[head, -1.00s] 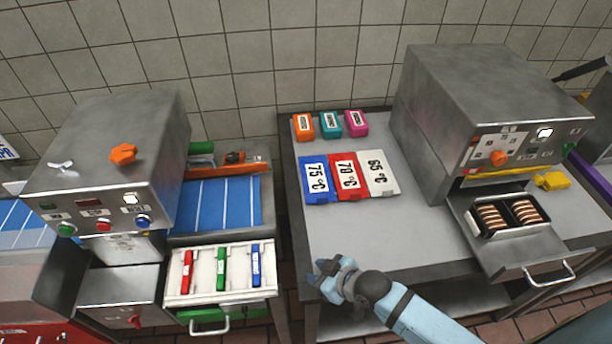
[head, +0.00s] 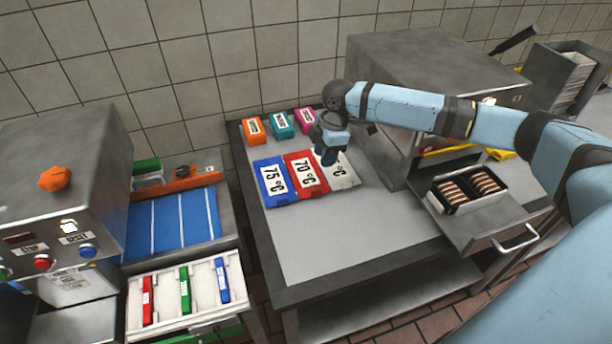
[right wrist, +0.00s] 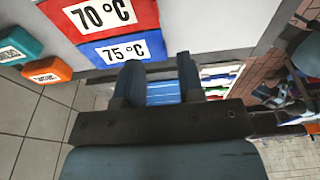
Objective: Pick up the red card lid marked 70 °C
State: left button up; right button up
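The red card lid marked 70 °C (head: 306,176) lies flat on the grey table, between the blue 75 °C lid (head: 272,182) and the white lid (head: 345,175). In the right wrist view the red lid (right wrist: 105,14) is at the top left, with the blue lid (right wrist: 120,48) below it. My right gripper (head: 328,156) is above the white lid, just right of the red lid, and covers part of the white lid's label. In the right wrist view its fingers (right wrist: 159,82) are apart with nothing between them. My left gripper is not in view.
Orange (head: 254,130), teal (head: 281,124) and pink (head: 306,119) blocks stand behind the lids. A steel machine (head: 430,60) with a tray of sandwich pieces (head: 468,190) is to the right. The table's front area (head: 340,235) is clear.

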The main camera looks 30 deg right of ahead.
jog(key=f, duration=0.5)
jog(key=a+f, duration=0.1)
jog(key=f, duration=0.2)
jog(key=shift+w+p, duration=0.2)
jog(key=shift+p, duration=0.15)
jog(key=shift+w+a+f+p, duration=0.15)
jog(key=shift+f+p, duration=0.15)
jog(key=shift+f, duration=1.05)
jog(key=shift+w+a+f+p, duration=0.1)
jog(key=shift+f+p, duration=0.15)
jog(key=shift+f, duration=1.1)
grip_shut()
